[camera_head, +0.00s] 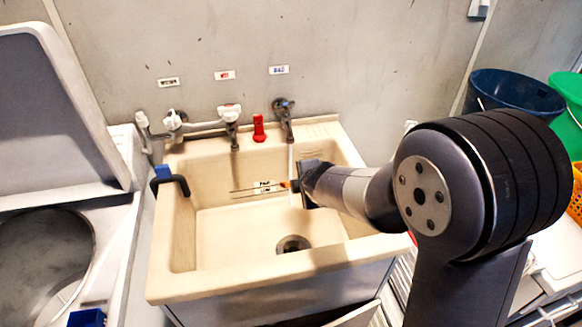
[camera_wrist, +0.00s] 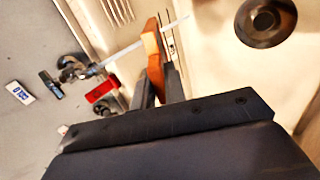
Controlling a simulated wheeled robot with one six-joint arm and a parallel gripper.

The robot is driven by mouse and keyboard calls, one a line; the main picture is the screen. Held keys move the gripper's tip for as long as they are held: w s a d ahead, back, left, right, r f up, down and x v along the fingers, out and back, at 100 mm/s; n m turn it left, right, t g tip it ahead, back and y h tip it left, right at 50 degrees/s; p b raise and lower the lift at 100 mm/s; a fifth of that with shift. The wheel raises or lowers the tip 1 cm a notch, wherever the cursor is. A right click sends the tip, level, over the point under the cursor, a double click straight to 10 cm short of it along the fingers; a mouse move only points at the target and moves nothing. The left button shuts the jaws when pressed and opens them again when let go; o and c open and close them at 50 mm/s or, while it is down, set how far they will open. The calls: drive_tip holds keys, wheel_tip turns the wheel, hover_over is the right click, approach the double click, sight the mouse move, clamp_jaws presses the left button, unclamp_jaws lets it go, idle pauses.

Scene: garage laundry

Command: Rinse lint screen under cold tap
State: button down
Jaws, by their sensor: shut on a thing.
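My gripper (camera_head: 300,184) reaches over the sink from the right. In the wrist view its fingers (camera_wrist: 160,85) are shut on the lint screen's orange-brown edge (camera_wrist: 152,58). The cold tap (camera_head: 284,110), below a blue-marked label, stands at the back right. A thin pale stream (camera_head: 290,153) falls from it towards the screen. In the wrist view the stream (camera_wrist: 130,48) crosses by the orange edge; whether it touches is unclear.
The cream sink (camera_head: 190,286) has a drain (camera_head: 293,244). Another tap (camera_head: 230,115) and a red object (camera_head: 259,130) stand along its back. A black hook with a blue part (camera_head: 168,178) sits on the left rim. An open-lidded washer (camera_head: 50,120) is left; blue (camera_head: 512,92) and green buckets (camera_head: 568,95) are right.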

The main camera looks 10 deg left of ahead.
drive_tip(key=shift+r, duration=0.1)
drive_tip(key=s+d+r+p, duration=0.1)
drive_tip(key=s+r+p, duration=0.2)
drive_tip(key=r+p, duration=0.5)
drive_tip(key=shift+s+d+r, duration=0.3)
drive_tip(key=shift+d+r, duration=0.1)
drive_tip(key=shift+r, duration=0.65)
